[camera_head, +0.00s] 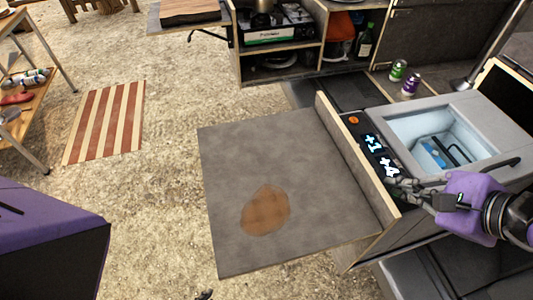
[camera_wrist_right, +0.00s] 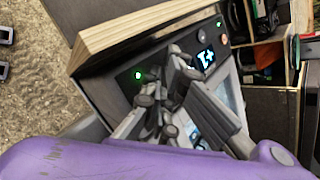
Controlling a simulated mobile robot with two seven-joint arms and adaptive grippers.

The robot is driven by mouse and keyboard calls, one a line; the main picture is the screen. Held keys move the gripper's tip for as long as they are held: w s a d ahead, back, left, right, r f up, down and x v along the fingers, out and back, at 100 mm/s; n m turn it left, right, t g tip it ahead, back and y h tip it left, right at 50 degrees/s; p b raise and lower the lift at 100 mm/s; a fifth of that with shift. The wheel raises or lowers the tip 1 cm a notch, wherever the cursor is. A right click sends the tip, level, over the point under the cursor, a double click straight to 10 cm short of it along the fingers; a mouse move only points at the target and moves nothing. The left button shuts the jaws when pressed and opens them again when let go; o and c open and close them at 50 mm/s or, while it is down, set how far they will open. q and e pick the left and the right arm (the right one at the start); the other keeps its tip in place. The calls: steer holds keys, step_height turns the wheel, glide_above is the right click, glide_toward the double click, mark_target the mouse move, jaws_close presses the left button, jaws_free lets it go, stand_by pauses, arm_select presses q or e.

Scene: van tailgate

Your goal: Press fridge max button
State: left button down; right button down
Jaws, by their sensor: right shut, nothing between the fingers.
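The fridge (camera_head: 457,115) is an open grey cool box at the right, with a pale blue interior. Its dark control panel (camera_head: 371,143) runs along the near left side, with a lit display reading +1 and +4 and an orange round button (camera_head: 354,120) at the far end. The panel (camera_wrist_right: 160,72) also shows in the right wrist view, with a green light (camera_wrist_right: 138,75) close to my fingers. My right gripper (camera_head: 393,184) is shut and empty at the panel's near end. Its fingers (camera_wrist_right: 178,62) cover part of the panel; contact cannot be told. No label reading max is legible.
A wooden board edge (camera_head: 352,160) stands beside the panel, with a grey stained tabletop (camera_head: 300,150) left of it. A green can (camera_head: 398,70) and a purple can (camera_head: 411,84) stand behind the fridge. A stove (camera_head: 272,30) is farther back.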

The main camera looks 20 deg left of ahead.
arm_select(q)
steer(key=shift+s+f, duration=0.2)
steer(key=shift+f, duration=0.15)
arm_select(e)
steer(key=shift+f, duration=0.3)
arm_select(q)
steer(key=shift+f+b, duration=0.2)
steer(key=shift+b, duration=0.15)
arm_select(e)
steer(key=shift+f, duration=0.2)
arm_select(q)
steer(key=shift+w+r, duration=0.2)
steer(key=shift+r, duration=0.15)
arm_select(e)
steer(key=shift+r, duration=0.65)
